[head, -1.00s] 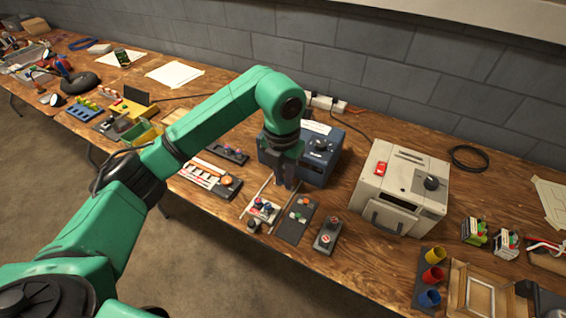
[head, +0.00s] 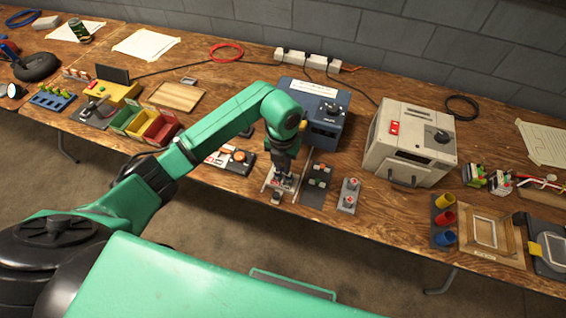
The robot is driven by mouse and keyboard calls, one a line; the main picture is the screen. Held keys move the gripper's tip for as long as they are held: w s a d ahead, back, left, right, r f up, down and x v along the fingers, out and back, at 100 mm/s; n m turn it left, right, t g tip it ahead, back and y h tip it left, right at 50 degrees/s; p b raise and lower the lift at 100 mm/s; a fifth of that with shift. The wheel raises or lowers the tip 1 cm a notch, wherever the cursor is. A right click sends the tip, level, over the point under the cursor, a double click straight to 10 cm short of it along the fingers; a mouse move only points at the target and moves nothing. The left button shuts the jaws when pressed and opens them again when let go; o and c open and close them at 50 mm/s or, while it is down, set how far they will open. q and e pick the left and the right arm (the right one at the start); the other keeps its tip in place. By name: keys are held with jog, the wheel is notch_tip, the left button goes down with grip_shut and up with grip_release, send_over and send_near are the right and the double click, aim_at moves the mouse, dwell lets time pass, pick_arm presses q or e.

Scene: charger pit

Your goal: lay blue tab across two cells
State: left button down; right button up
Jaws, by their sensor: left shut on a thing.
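My left gripper (head: 283,176) points down over a small pale tray (head: 269,185) near the front edge of the table. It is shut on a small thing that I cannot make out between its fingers. Small cells with coloured tops seem to sit in the tray, but the gripper and the tray's small size hide most of them. I cannot pick out the blue tab, and I cannot tell whether the fingers touch the cells. My right gripper is not in view.
Right of the tray lie a dark panel (head: 313,197) with green and red pieces and a grey block (head: 349,195) with red-marked knobs. A blue box (head: 325,128) stands close behind. A beige machine (head: 392,163) stands further right. The front edge is close.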

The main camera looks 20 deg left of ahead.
pick_arm(q)
jog(key=shift+d+f, duration=0.15)
jog(key=shift+f, duration=0.05)
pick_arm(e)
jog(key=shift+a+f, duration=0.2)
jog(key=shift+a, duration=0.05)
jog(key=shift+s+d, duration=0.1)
pick_arm(q)
jog(key=shift+f, duration=0.1)
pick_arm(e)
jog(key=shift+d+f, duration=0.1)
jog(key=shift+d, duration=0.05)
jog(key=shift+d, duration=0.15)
pick_arm(q)
jog(key=shift+f+b, duration=0.25)
jog(key=shift+b, duration=0.05)
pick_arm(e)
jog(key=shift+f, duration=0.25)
pick_arm(q)
jog(key=c, duration=0.8)
grip_release()
jog(key=shift+o, duration=0.2)
